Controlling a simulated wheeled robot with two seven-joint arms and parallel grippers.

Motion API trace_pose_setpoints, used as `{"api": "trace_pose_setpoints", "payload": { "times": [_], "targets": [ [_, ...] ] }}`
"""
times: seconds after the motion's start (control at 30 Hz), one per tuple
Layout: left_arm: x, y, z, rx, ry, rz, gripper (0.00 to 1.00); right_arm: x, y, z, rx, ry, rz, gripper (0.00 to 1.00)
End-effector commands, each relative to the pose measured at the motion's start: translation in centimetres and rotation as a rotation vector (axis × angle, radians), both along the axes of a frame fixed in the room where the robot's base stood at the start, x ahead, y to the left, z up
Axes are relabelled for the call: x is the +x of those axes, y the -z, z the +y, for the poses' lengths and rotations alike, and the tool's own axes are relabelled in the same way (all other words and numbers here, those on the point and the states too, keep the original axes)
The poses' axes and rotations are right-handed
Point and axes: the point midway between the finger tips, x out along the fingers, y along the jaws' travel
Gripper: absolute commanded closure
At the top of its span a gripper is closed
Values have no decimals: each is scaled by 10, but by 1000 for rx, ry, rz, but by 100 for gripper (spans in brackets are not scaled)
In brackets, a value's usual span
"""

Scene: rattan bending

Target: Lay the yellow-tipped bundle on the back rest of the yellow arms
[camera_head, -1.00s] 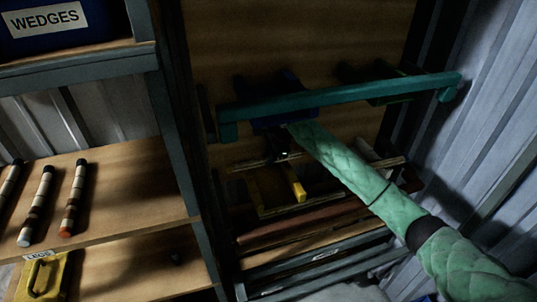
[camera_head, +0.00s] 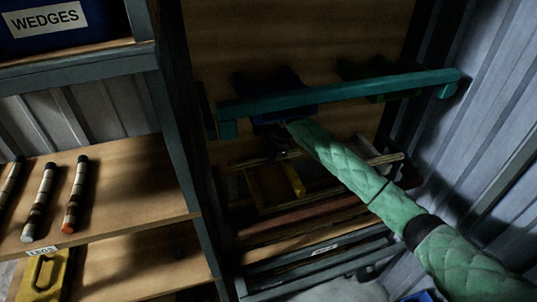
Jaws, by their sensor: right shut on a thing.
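My right gripper (camera_head: 283,152) is at the end of my green quilted arm, under the teal bar. It is small and dark here, shut on a thin tan bundle (camera_head: 262,161) that runs roughly left to right. The bundle's yellow tips cannot be made out. The yellow arms (camera_head: 297,180) stick out just below the gripper, in shadow. The bundle shows close above them, but I cannot tell whether it touches them or the back rest. My left gripper is not in view.
A teal bar (camera_head: 345,94) crosses in front of the wooden back board, just above my right gripper. A blue piece (camera_head: 290,80) sits behind it. Reddish rods (camera_head: 290,222) lie below the yellow arms.

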Motion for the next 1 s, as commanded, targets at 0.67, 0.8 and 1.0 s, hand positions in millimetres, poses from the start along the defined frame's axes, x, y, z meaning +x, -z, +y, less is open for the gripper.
{"api": "trace_pose_setpoints", "payload": {
  "times": [0.67,0.8,1.0],
  "targets": [
    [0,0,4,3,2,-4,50,0,4,0,0,0,0,51],
    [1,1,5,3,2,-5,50,0,4,0,-1,0,0,51],
    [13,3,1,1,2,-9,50,1,-5,-1,-2,0,-2,51]
  ]
}}
